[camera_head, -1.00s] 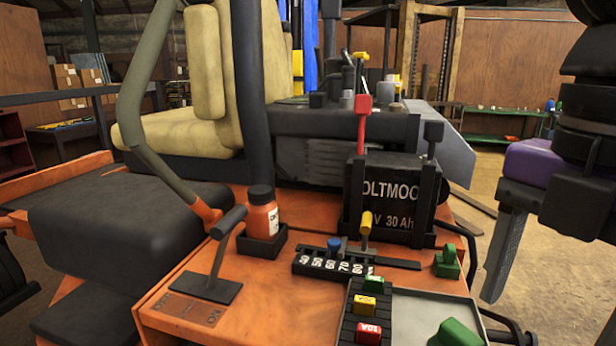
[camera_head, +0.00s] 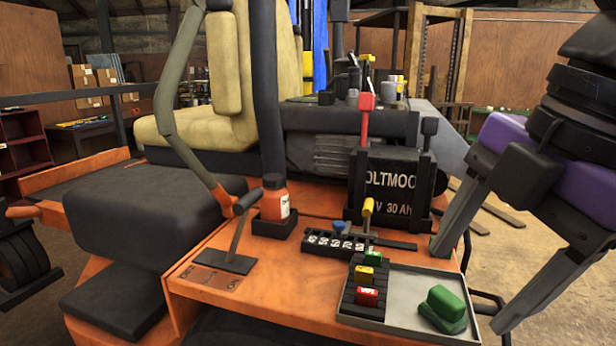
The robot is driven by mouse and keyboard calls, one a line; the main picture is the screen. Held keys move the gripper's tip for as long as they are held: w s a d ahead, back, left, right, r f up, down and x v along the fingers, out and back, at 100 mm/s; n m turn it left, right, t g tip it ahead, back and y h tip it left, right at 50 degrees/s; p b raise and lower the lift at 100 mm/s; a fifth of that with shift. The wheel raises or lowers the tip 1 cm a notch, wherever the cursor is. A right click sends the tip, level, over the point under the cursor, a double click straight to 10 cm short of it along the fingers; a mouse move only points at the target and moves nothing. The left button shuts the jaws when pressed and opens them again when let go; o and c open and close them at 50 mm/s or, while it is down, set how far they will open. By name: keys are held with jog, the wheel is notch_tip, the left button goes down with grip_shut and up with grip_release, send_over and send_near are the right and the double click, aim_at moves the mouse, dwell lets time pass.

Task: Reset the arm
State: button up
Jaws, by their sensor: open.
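My gripper (camera_head: 468,283) is at the right of the view, its two long grey fingers spread wide and pointing down and left. Nothing is between them. The nearer finger hangs right of the grey tray (camera_head: 408,287); the farther finger's tip is close to the tray's back corner and the battery's right side, and I cannot tell whether it touches. My arm rises out of the picture at the upper right. The orange mower (camera_head: 215,285) fills the middle and left.
The black battery (camera_head: 394,188) with red-topped lever (camera_head: 366,104) stands left of my gripper. A green handle (camera_head: 443,308) sits in the tray, beside red, yellow and green blocks in a rack. An orange bottle (camera_head: 274,203) stands farther left.

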jog(key=w+a+r+m+t+y, duration=0.3)
jog(key=w+a+r+t+y, duration=0.15)
jog(key=r+y, duration=0.2)
jog(key=w+a+r+m+t+y, duration=0.2)
jog(key=w+a+r+t+y, duration=0.1)
jog(key=w+r+t+y, duration=0.4)
jog(key=s+d+f+m+t+h, duration=0.1)
jog(key=d+f+m+t+h, duration=0.7)
jog(key=d+m+t+h, duration=0.6)
jog(key=s+d+f+m+g+h, duration=0.1)
jog(key=s+f+m+g+h, duration=0.2)
jog(key=f, duration=0.4)
jog(key=s+d+f+m+g+h, duration=0.1)
jog(key=s+f+m+h, duration=0.1)
jog(key=s+f+m, duration=0.45)
jog(key=s+a+f+n+g+y, duration=0.1)
jog(key=s+a+f+n+g, duration=0.1)
jog(key=s+f, duration=1.1)
jog(key=s+a+f+n+g+y, duration=0.2)
jog(key=s+f+n+g, duration=0.3)
jog(key=s+f, duration=0.8)
jog(key=shift+a+g, duration=0.15)
jog(key=shift+g, duration=0.9)
